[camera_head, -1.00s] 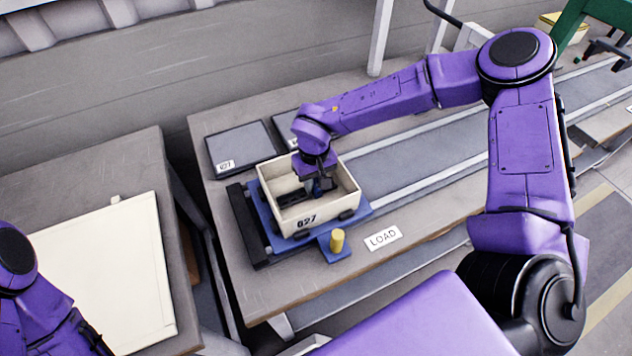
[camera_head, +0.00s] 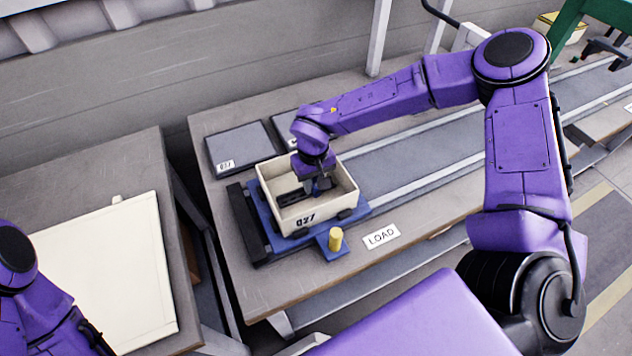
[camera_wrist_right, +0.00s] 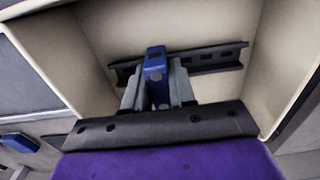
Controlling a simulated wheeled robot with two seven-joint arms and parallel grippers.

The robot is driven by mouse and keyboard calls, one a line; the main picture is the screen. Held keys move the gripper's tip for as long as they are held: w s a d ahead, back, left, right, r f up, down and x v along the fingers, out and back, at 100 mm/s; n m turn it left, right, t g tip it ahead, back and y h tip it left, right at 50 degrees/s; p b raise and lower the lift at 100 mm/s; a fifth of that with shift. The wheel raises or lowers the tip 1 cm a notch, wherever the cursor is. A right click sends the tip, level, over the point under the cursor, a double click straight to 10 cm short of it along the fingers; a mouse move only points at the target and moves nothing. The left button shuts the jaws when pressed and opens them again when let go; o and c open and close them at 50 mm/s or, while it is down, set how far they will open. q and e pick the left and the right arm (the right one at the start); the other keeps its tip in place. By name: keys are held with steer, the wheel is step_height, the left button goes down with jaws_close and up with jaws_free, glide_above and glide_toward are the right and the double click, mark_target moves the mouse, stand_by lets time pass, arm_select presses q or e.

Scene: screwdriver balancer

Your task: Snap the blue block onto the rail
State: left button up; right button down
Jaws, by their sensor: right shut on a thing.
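My right gripper (camera_head: 318,188) reaches down into an open cream box (camera_head: 322,218) marked 027. In the right wrist view its two grey fingers (camera_wrist_right: 157,82) are shut on the blue block (camera_wrist_right: 155,66), which stands between them. The dark slotted rail (camera_wrist_right: 212,60) lies on the box floor and also shows in the head view (camera_head: 290,198). The block's far end is over the rail's middle in the wrist view; I cannot tell whether it touches or is seated. In the head view the block is mostly hidden by my gripper. My left gripper is out of view.
The box sits on a blue fixture (camera_head: 362,208) with a yellow knob (camera_head: 335,240). A black bar (camera_head: 245,225) stands at its left. Flat dark trays (camera_head: 240,146) lie behind. A conveyor track (camera_head: 420,155) runs right. A LOAD label (camera_head: 381,236) lies in front.

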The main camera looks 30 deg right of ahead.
steer(key=shift+s+f+g, duration=0.3)
steer(key=shift+s+f, duration=0.45)
steer(key=shift+f, duration=0.2)
steer(key=c, duration=0.9)
jaws_free()
steer(key=shift+c, duration=0.2)
steer(key=shift+o, duration=0.5)
steer(key=r, duration=0.2)
steer(key=w+r, duration=0.1)
steer(key=w+r+b, duration=0.1)
steer(key=r, duration=0.1)
steer(key=shift+r, duration=0.3)
steer(key=r, duration=0.4)
steer(key=s+r, duration=0.1)
steer(key=r, duration=0.1)
steer(key=shift+d, duration=0.1)
steer(key=shift+r, duration=0.3)
steer(key=shift+w+r, duration=0.1)
steer(key=shift+w, duration=0.15)
